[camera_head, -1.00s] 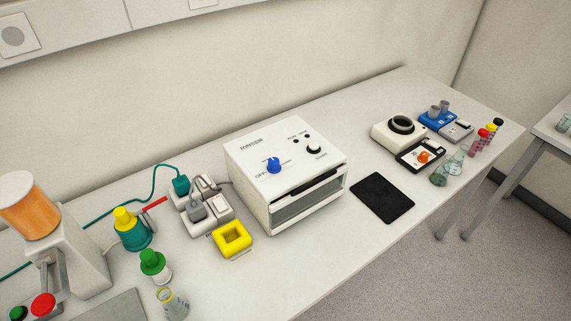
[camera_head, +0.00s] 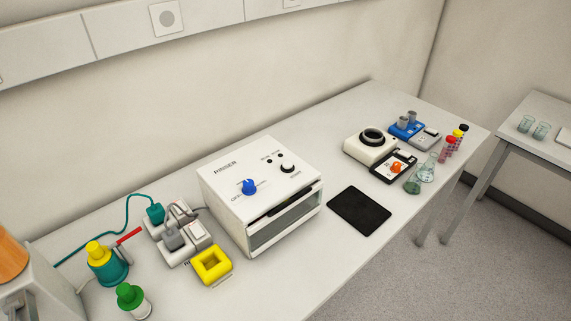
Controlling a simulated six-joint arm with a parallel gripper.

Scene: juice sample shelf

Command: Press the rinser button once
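The rinser (camera_head: 262,197) is a white box labelled "RINSER" in the middle of the table. Its sloping top carries a blue knob (camera_head: 249,187) at the left, with an "OFF" mark beside it. A round white button (camera_head: 288,167) in a black ring sits at the right of the top, with small lettering under it. Two small dark dots lie just above the button. The front has a dark slot and a greyish window. My gripper is not in view.
Left of the rinser are a power strip (camera_head: 196,233) with plugs, a yellow square holder (camera_head: 211,264), a teal bottle (camera_head: 107,264) and a green-capped bottle (camera_head: 132,300). Right are a black pad (camera_head: 359,210), a white device (camera_head: 369,147), a blue-topped device (camera_head: 407,130), flasks and capped tubes.

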